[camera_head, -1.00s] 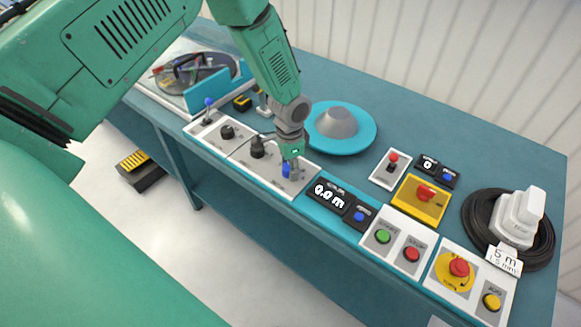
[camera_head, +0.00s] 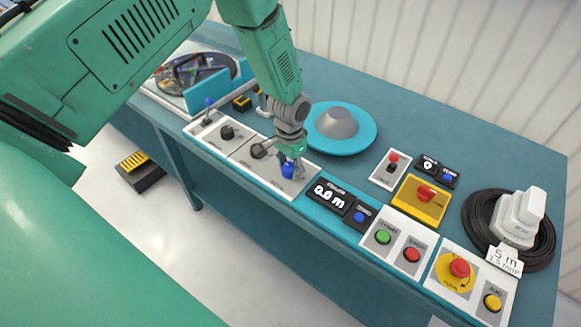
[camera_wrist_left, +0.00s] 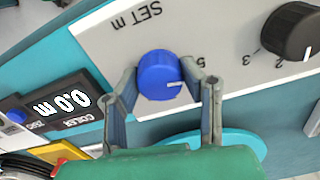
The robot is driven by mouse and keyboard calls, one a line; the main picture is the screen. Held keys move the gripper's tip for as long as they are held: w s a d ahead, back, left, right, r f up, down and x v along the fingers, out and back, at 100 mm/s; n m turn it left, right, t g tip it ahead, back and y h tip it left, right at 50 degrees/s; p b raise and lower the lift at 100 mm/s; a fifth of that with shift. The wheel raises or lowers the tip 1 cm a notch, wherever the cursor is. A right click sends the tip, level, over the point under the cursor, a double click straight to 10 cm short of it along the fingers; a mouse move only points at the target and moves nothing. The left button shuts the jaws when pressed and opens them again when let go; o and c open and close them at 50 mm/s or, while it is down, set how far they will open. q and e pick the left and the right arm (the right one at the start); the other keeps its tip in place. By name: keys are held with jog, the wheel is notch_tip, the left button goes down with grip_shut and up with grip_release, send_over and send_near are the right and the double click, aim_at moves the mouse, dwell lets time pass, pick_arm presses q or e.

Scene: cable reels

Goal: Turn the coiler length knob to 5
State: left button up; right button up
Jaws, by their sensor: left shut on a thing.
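The blue knob (camera_wrist_left: 160,75) sits on the light panel (camera_wrist_left: 110,45) marked "SET m", upside down in the left wrist view. Its white pointer line faces right in that view, a little below the direction of a partly hidden "5". My left gripper (camera_wrist_left: 164,105) has one finger on each side of the knob and is shut on it. In the head view the blue knob (camera_head: 288,171) shows under my left gripper (camera_head: 293,170). The coiler display (camera_head: 328,195) reads 0.0 m. My right gripper is not in view.
A black knob (camera_wrist_left: 291,31) with numerals stands beside the blue one. A blue disc with a grey cone (camera_head: 340,124) lies behind my gripper. Buttons, a yellow emergency-stop box (camera_head: 420,200) and a black cable coil (camera_head: 478,220) are at the right.

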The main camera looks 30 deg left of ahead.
aim_at(290, 166)
pick_arm(q)
jog(key=shift+w+a+r, duration=0.1)
jog(key=shift+w+r, duration=0.05)
jog(key=shift+w, duration=0.05)
jog(key=o, duration=1.1)
jog(key=shift+s, duration=0.1)
jog(key=shift+o, duration=0.2)
jog(key=shift+r, duration=0.45)
notch_tip(290, 166, up, 11)
jog(key=shift+f, duration=0.1)
